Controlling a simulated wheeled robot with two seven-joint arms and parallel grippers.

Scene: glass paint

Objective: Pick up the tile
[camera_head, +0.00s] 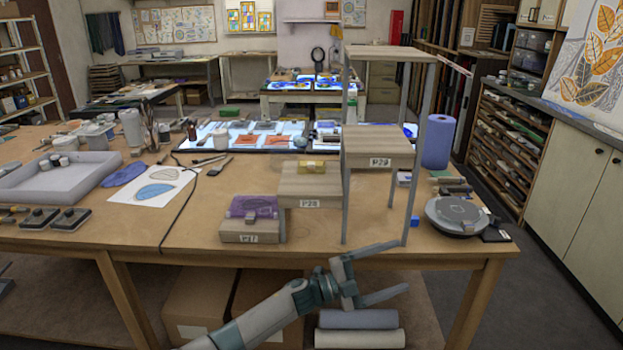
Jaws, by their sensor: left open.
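A purple see-through tile (253,206) lies on the low wooden step marked P27 (240,231), near the table's front edge. A small grey piece sits against its front. A yellow tile (312,166) lies on the middle step marked P28 (309,188). The higher step marked P29 (380,145) shows no tile on it. My left gripper (403,268) is open and empty, in front of the table edge. Its fingers point right, and it is below and to the right of both tiles. My right gripper is not in view.
Thin metal posts (411,180) hold a top shelf (390,53) above the steps. A blue roll (438,141) and a round grey device (457,215) stand to the right. A grey tray (58,180) is at left. The table (200,235) left of P27 is clear.

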